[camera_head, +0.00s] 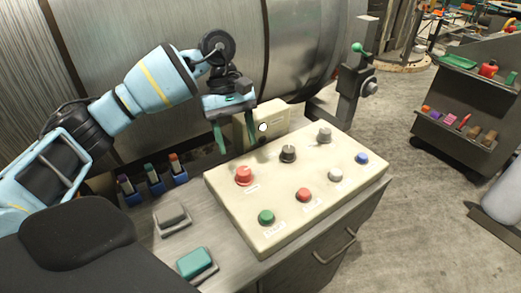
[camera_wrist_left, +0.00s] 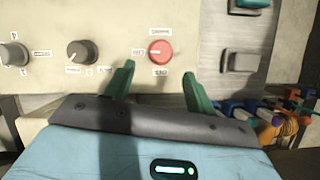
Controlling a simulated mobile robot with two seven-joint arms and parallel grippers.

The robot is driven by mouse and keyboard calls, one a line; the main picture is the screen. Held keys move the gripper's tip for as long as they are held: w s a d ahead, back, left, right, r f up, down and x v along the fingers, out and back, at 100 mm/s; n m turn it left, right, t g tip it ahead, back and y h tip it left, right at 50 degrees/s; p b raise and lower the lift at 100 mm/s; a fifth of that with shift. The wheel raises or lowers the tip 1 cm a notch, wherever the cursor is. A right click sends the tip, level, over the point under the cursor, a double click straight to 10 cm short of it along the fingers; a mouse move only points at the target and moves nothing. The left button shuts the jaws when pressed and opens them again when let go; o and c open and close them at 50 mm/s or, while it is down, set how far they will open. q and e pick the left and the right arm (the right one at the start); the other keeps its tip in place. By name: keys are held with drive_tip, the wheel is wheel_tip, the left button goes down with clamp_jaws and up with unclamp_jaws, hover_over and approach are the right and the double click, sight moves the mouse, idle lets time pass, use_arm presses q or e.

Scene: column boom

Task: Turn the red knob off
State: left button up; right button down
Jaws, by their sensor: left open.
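The red knob (camera_head: 244,175) sits at the left end of the back row on the cream control panel (camera_head: 285,222). In the left wrist view the red knob (camera_wrist_left: 160,51) shows as a round face with small labels around it; I cannot read its setting. My left gripper (camera_head: 236,134) is open and empty, above and behind the red knob in the head view. In the left wrist view its green fingertips (camera_wrist_left: 158,72) lie either side of the knob's line, apart from it. My right gripper is not in view.
A black knob (camera_head: 288,154) and a grey knob (camera_head: 324,135) share the back row. Green (camera_head: 266,217), red (camera_head: 304,195), white (camera_head: 336,175) and blue (camera_head: 362,158) buttons line the front. A cream box (camera_head: 272,118) stands behind. Grey (camera_head: 172,216) and teal (camera_head: 194,262) switches lie left.

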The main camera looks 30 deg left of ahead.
sight(242, 169)
use_arm(q)
drive_tip(key=shift+s+p+x, duration=0.2)
drive_tip(key=shift+p+x, duration=0.25)
drive_tip(key=shift+x, duration=3.3)
drive_tip(key=shift+r, duration=0.1)
drive_tip(key=c, duration=1)
